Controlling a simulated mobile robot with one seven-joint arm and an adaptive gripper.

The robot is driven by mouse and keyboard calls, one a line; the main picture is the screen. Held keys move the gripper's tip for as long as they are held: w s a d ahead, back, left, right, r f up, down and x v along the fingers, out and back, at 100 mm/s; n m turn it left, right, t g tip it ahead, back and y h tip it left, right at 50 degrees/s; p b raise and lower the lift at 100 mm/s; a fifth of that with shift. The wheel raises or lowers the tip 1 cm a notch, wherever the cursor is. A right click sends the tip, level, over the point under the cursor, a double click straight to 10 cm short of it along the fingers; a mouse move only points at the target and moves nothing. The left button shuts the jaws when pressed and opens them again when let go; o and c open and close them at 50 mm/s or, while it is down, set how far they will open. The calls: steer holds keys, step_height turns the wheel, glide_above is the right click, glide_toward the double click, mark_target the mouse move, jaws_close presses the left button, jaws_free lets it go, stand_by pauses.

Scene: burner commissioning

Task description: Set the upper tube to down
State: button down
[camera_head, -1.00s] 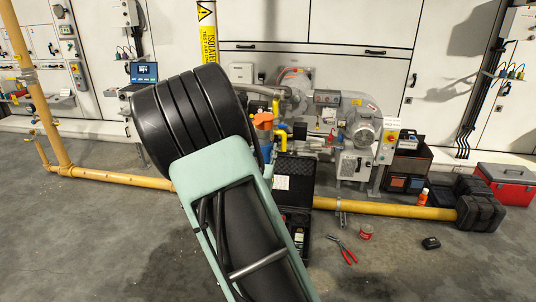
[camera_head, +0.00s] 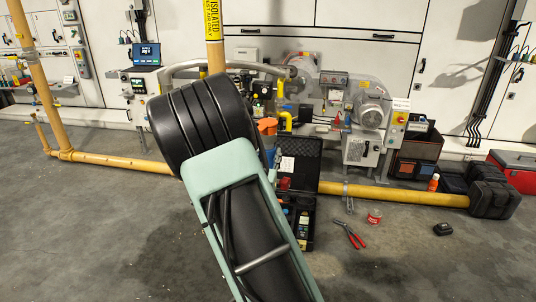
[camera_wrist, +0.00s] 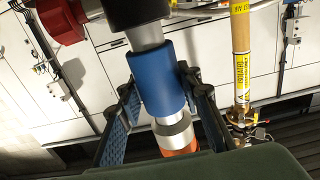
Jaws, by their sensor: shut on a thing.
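A tube-shaped part with a blue sleeve (camera_wrist: 158,84) fills the middle of the wrist view. Above the sleeve is a silver neck (camera_wrist: 146,36) running into a dark fitting at the top edge. Below it are silver bands and an orange end (camera_wrist: 180,145). The part leans slightly in the picture. My gripper (camera_wrist: 160,72) has one dark finger on each side of the blue sleeve and is shut on it. I cannot tell which way the upper tube is set.
A yellow pipe with an "isolated" label (camera_wrist: 240,60) stands right of the gripper, apart from it. The burner (camera_head: 370,105) stands at the back. A low yellow pipe (camera_head: 395,198) crosses the floor. Red pliers (camera_head: 349,236) and an open black case (camera_head: 298,163) are in front; floor is clear left.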

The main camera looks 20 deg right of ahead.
steer(key=shift+s+f, duration=0.15)
steer(key=shift+f, duration=0.8)
steer(key=c, duration=1.7)
jaws_free()
steer(key=o, duration=0.3)
steer(key=shift+r, duration=0.1)
steer(key=shift+o, duration=0.2)
steer(key=shift+r, duration=0.1)
steer(key=v, duration=1.2)
